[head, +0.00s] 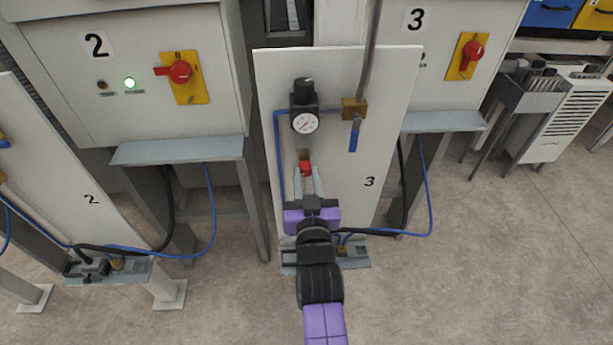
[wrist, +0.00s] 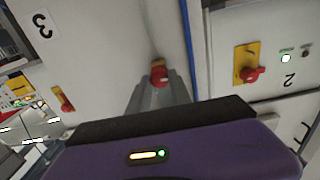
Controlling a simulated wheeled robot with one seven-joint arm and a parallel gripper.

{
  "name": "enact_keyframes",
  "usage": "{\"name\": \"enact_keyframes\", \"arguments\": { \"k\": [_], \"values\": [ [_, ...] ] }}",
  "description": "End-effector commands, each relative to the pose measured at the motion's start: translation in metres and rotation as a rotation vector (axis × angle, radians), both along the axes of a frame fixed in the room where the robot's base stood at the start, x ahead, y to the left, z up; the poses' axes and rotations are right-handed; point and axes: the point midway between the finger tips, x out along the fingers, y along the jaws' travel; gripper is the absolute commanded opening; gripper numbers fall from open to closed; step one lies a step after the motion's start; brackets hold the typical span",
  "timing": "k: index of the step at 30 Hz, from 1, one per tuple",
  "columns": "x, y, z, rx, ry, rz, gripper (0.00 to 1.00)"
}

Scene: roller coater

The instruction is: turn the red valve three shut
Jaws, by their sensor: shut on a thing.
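The red valve (head: 305,167) is a small red knob on the white panel marked 3 (head: 384,110), below a round pressure gauge (head: 305,123). In the wrist view the red valve (wrist: 158,72) sits at the fingertips, its front partly between them. My gripper (head: 306,175) reaches up to the panel from below, its grey fingers shut on the red valve. In the wrist view my gripper (wrist: 160,84) has one finger on each side of the knob. The knob's exact turn angle cannot be read.
A blue lever (head: 354,136) hangs down from a brass fitting right of the gauge. A blue hose (head: 278,150) runs down the panel's left edge. Red rotary switches on yellow plates sit on cabinet 2 (head: 181,72) and cabinet 3 (head: 472,53). The floor (head: 480,250) at right is clear.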

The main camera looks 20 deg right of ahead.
Motion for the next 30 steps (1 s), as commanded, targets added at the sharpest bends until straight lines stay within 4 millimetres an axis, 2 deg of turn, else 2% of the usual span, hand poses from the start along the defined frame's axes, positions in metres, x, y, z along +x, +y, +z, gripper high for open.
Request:
{"name": "enact_keyframes", "arguments": {
  "k": [11,30],
  "values": [
    [0.0001,-0.0007,0.0007,0.192,-0.062,-0.001,0.0],
    [-0.0005,-0.0024,0.0005,0.767,-0.25,-0.001,0.0]
  ]
}}
